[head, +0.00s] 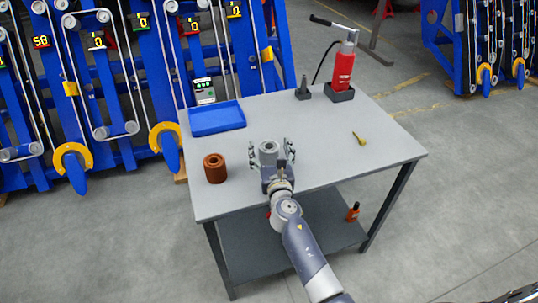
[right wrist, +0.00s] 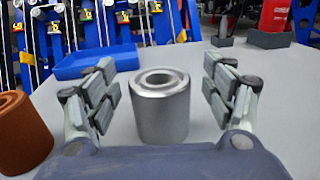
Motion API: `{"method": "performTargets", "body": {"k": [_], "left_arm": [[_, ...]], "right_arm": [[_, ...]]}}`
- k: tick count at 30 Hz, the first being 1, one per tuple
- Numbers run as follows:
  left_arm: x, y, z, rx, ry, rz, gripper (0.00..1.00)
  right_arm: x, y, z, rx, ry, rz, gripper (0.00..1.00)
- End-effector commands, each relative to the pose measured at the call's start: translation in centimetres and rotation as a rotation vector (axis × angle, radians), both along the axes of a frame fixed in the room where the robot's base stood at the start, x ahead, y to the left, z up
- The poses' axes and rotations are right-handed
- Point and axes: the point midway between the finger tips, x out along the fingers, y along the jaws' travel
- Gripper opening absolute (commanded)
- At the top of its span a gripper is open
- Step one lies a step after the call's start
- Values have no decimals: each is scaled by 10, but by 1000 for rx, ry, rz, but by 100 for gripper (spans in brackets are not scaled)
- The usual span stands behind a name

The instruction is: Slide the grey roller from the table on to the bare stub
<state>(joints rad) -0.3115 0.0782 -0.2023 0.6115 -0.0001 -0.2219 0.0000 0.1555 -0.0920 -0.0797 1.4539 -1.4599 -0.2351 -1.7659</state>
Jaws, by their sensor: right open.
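The grey roller (head: 268,158) stands upright on the grey table (head: 330,130), its bore facing up. In the right wrist view the roller (right wrist: 160,112) stands between the spread fingers of my right gripper (right wrist: 159,75), with a gap on each side. In the head view my right gripper (head: 270,152) is open, low around the roller and not closed on it. The blue harvester chassis (head: 130,95) stands behind and left of the table, with several rollers and belts on it. I cannot make out which stub is bare. My left gripper is not in view.
A brown roller (head: 215,168) stands left of my right gripper. A blue tray (head: 217,118) lies at the table's back left. A red bottle-like tool (head: 342,70) and a dark post (head: 303,90) stand at the back; a small brass piece (head: 359,138) lies right. The table's front right is clear.

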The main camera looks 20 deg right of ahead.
Motion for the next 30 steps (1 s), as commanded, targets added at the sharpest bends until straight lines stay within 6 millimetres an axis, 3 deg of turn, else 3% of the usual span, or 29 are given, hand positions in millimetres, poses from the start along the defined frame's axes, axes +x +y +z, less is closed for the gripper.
{"method": "performTargets", "body": {"k": [6,11,21,30], "left_arm": [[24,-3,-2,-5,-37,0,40],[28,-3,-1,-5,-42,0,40],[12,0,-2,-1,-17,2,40],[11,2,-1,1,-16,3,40]], "right_arm": [[16,-2,-1,1,0,0,76],[16,-2,-1,0,1,0,76],[16,-1,2,0,-4,1,8],[16,-2,4,1,-3,1,7]]}}
